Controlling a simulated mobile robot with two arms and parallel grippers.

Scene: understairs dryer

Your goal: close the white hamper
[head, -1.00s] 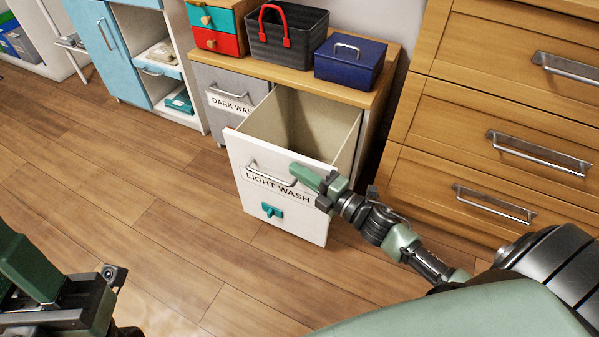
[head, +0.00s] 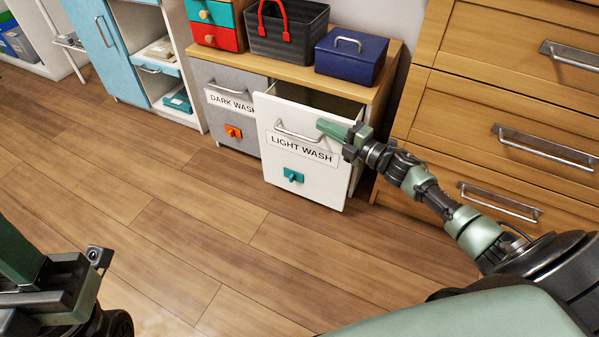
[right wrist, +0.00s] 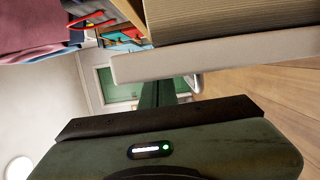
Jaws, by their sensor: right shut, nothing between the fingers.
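The white hamper (head: 302,165), a pull-out front labelled LIGHT WASH with a metal handle and a teal knob, stands partly open under the wooden top. A strip of its inside shows behind the front. My right gripper (head: 332,128) is shut and empty, its fingers at the upper right part of the front near the handle's right end. In the right wrist view the pale top edge of the front (right wrist: 215,58) lies close above the gripper (right wrist: 165,92). Whether the fingers touch the front is unclear. At the lower left my left gripper (head: 45,290) shows only in part.
The grey DARK WASH hamper (head: 230,125) stands closed to the left. A dark basket (head: 288,38), a blue box (head: 350,58) and a small drawer unit (head: 215,25) sit on top. Wooden drawers (head: 500,120) stand at the right. The floor in front is clear.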

